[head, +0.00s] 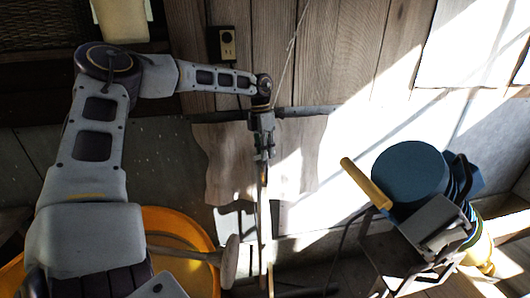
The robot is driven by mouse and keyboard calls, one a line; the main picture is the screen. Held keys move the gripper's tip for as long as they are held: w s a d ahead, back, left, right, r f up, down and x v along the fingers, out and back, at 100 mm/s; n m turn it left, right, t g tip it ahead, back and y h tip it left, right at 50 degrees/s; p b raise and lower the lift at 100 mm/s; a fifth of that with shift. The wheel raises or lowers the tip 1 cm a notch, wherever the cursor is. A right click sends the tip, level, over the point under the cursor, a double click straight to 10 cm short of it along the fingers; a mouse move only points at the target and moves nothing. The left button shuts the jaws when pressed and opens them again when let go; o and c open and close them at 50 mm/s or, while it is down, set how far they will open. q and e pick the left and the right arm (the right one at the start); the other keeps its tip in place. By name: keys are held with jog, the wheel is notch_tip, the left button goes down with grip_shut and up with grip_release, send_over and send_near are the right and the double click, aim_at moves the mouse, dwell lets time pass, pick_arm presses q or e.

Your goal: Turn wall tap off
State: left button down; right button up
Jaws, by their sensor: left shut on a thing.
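I cannot make out a wall tap in the head view. My left arm reaches across from the left to the wall. Its gripper (263,155) points down in front of a dark horizontal bar and a brownish hanging sheet (229,165). The gripper is shut on a thin upright stick (263,205), which runs down below the fingers. The exact grip is small and partly hidden. My right gripper is not in view.
An orange round tub (180,225) stands low at left, with a pale long-handled tool (229,262) by it. A dark blue round object (410,171) and a yellow handle (366,183) stand at right. A wall socket (227,43) is above.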

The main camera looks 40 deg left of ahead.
pick_arm(q)
jog(key=shift+d+m+g, duration=0.15)
jog(key=shift+m+g, duration=0.25)
jog(key=shift+m, duration=1.8)
jog(key=c, duration=1.5)
grip_release()
jog(key=shift+y, duration=0.3)
jog(key=shift+o, duration=0.2)
notch_tip(320, 180, up, 12)
jog(key=w+a, duration=0.1)
jog(key=shift+w+a, duration=0.25)
jog(key=shift+a, duration=0.15)
jog(key=shift+f, duration=0.15)
